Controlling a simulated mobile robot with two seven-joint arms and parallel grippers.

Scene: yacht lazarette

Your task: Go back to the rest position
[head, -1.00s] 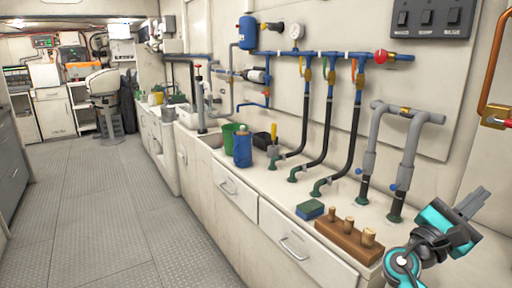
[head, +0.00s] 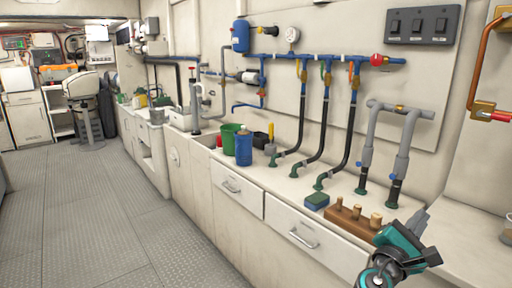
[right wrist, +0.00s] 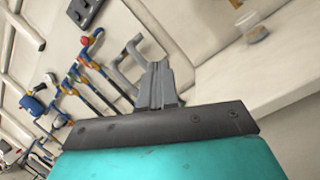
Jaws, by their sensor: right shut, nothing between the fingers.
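My right gripper (head: 416,222) shows at the lower right of the head view, on a teal and black wrist. Its grey fingers are together with nothing between them. It is above the right part of the counter, just right of the wooden block with pegs (head: 352,222). In the right wrist view the shut fingers (right wrist: 157,82) point away from the camera toward the wall and counter. My left gripper is not in view.
Pipes (head: 375,150) and hoses rise behind. A cup (head: 506,230) stands at far right. The floor (head: 90,210) at left is clear.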

